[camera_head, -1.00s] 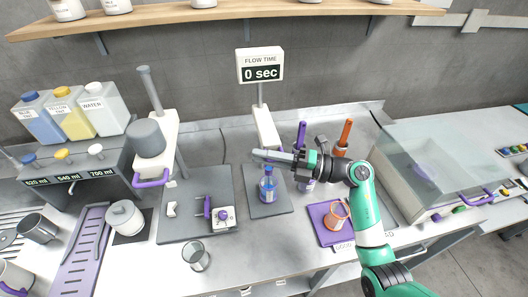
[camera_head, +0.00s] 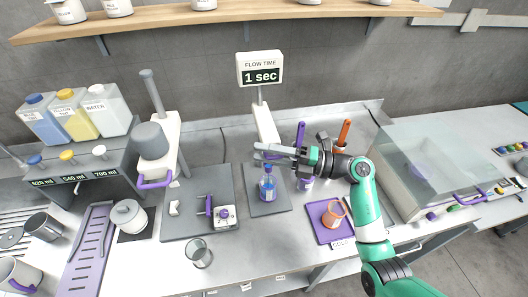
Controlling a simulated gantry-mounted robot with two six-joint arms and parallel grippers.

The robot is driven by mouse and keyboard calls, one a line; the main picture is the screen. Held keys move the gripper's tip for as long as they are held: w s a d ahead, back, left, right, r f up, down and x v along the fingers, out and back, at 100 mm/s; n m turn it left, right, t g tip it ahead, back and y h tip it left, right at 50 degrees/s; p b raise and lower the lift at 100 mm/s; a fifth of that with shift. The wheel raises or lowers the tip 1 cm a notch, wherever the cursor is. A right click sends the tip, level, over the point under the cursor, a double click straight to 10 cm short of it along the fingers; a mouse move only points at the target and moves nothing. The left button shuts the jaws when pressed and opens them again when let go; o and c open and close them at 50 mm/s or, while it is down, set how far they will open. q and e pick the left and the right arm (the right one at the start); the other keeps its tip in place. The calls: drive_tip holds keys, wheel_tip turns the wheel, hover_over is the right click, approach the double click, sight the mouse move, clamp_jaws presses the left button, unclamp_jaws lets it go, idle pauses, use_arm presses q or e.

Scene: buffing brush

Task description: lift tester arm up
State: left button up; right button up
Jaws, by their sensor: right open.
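The tester's white arm (camera_head: 264,124) stands at the back of the bench below the "FLOW TIME" display (camera_head: 260,70), which reads 1 sec. Its lower end is partly hidden by my right gripper. A bottle with blue liquid (camera_head: 267,189) stands upright on the tester's grey plate (camera_head: 283,200), just below the gripper. My right gripper (camera_head: 262,152) is open, its fingers pointing left across the lower end of the tester arm and above the bottle. I cannot tell whether the fingers touch the arm. My left gripper is not in view.
A purple and an orange upright handle (camera_head: 343,133) stand close behind my right gripper. An orange cup (camera_head: 333,213) sits on a purple mat (camera_head: 319,233). A clear-lidded box (camera_head: 432,160) is at right. A grey plate with a purple-handled device (camera_head: 222,214) and a glass (camera_head: 199,254) are at left.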

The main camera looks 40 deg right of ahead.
drive_tip(key=v, duration=1.1)
drive_tip(key=shift+p, duration=0.3)
drive_tip(key=shift+s+r, duration=0.1)
